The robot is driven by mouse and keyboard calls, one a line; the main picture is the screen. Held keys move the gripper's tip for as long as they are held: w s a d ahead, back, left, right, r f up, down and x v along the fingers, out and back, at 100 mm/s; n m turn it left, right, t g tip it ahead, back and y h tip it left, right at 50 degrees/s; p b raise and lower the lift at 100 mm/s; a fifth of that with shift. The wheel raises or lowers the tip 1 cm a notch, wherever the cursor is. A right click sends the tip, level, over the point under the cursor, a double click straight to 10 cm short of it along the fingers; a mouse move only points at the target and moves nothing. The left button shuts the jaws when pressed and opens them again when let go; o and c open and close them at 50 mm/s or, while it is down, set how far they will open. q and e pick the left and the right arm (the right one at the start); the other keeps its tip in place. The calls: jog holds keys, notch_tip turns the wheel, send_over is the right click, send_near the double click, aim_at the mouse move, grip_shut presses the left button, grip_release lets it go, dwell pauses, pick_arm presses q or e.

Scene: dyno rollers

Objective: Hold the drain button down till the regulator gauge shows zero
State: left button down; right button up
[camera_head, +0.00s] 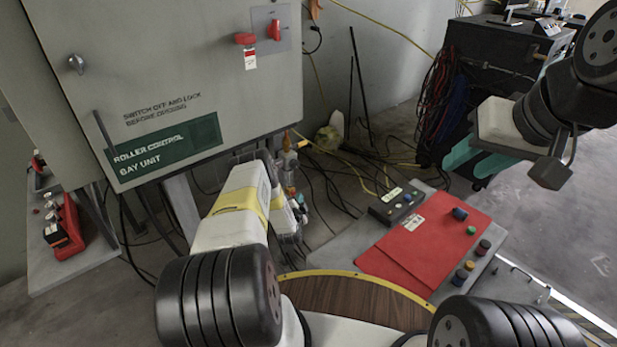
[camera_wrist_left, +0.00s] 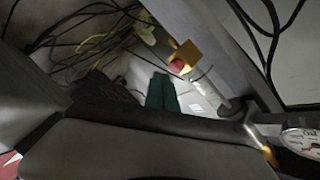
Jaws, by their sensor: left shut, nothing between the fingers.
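My left gripper (camera_wrist_left: 162,92) shows in the left wrist view as shut teal fingers with nothing between them. Just right of the fingertips is a red button (camera_wrist_left: 177,66) on a yellow block (camera_wrist_left: 187,52), which may be the drain button. I cannot tell whether the fingers touch it. A round white gauge (camera_wrist_left: 302,140) is cut by the right edge, and its needle is not readable. In the head view my left arm reaches to the small air fittings (camera_head: 292,205) below the cabinet, and its fingers are hidden. My right gripper (camera_head: 474,156) is empty, its teal fingers apart.
The grey roller control cabinet (camera_head: 150,75) hangs above my left arm. A red panel (camera_head: 425,240) with several knobs lies to the right. Cables (camera_head: 345,180) run over the floor behind. A black cart (camera_head: 500,60) stands at the back right.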

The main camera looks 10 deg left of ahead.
pick_arm(q)
jog(key=shift+s+a, duration=0.2)
jog(key=shift+a, duration=0.15)
jog(key=shift+w+a, duration=0.25)
jog(key=shift+a, duration=0.15)
dwell(2.2)
jog(key=shift+d, duration=0.1)
dwell(0.9)
jog(key=shift+s+d, duration=0.55)
jog(key=shift+d, duration=0.05)
jog(key=shift+s+d, duration=0.8)
jog(key=shift+d, duration=0.2)
jog(key=shift+s+d, duration=0.75)
jog(key=shift+d, duration=0.25)
